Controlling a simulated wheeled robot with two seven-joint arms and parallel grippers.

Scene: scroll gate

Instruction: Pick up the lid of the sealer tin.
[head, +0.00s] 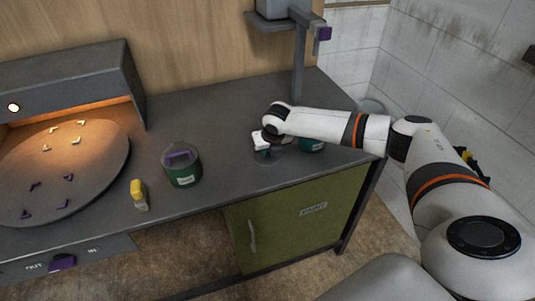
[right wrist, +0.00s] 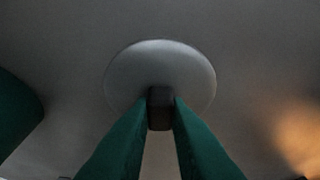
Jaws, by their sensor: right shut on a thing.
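My right gripper (head: 265,154) is over the worktop, left of a green tin (head: 313,147) that is partly hidden by my arm. In the right wrist view its two green fingers (right wrist: 159,110) are shut on the dark knob (right wrist: 160,95) of a round grey lid (right wrist: 160,60). The lid is apart from the green tin, which shows at the left edge of that view (right wrist: 15,112). I cannot tell whether the lid touches the worktop. My left gripper is not in view.
Another green tin (head: 184,178) with something purple at its top stands left of my right gripper. A yellow-topped item (head: 138,194) stands near the front edge. A round turntable (head: 100,160) with small purple and yellow pieces is at left, under a lit hood (head: 75,82). A grey post (head: 299,65) rises behind.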

